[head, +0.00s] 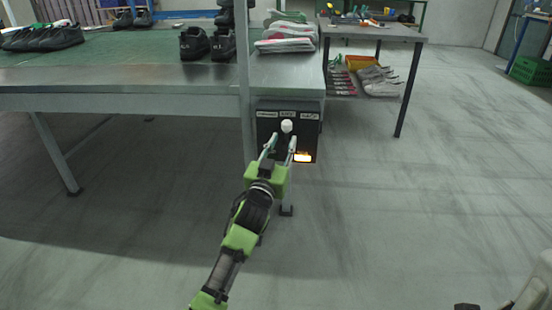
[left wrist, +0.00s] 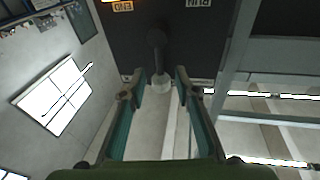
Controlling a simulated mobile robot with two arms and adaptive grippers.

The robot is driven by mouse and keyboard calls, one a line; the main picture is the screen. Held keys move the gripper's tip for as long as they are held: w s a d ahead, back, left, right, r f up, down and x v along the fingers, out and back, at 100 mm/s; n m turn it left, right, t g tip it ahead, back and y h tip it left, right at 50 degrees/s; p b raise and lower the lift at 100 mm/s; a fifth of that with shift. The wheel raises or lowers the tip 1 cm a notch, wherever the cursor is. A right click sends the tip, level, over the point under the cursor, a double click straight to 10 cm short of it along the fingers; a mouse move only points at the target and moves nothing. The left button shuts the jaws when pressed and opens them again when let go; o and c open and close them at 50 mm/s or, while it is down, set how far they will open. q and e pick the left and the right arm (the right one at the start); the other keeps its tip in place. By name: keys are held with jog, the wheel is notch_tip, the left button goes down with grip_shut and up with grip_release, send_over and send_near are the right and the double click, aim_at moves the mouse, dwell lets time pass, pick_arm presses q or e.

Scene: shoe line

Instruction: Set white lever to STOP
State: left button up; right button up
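The white lever (head: 287,126) has a pale rounded knob and sits on a black control box (head: 268,127) at the table's end, below the middle of three small labels too small to read surely. In the left wrist view the lever's dark stem and pale knob (left wrist: 161,84) point toward me. My left gripper (head: 281,145) is in front of the box, fingers spread. In the left wrist view the knob lies between the fingertips of my left gripper (left wrist: 158,85), with gaps visible on both sides. My right gripper is not recognisable in either view.
An orange lit label (head: 304,157) is low on the box. A table leg (head: 246,90) stands just left of the box. Dark shoes (head: 207,44) and pale stacked items (head: 287,38) lie on the table. A second table (head: 375,32) stands behind right.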

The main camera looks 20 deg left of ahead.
pick_arm(q)
jog(key=v, duration=0.8)
jog(key=shift+s, duration=0.45)
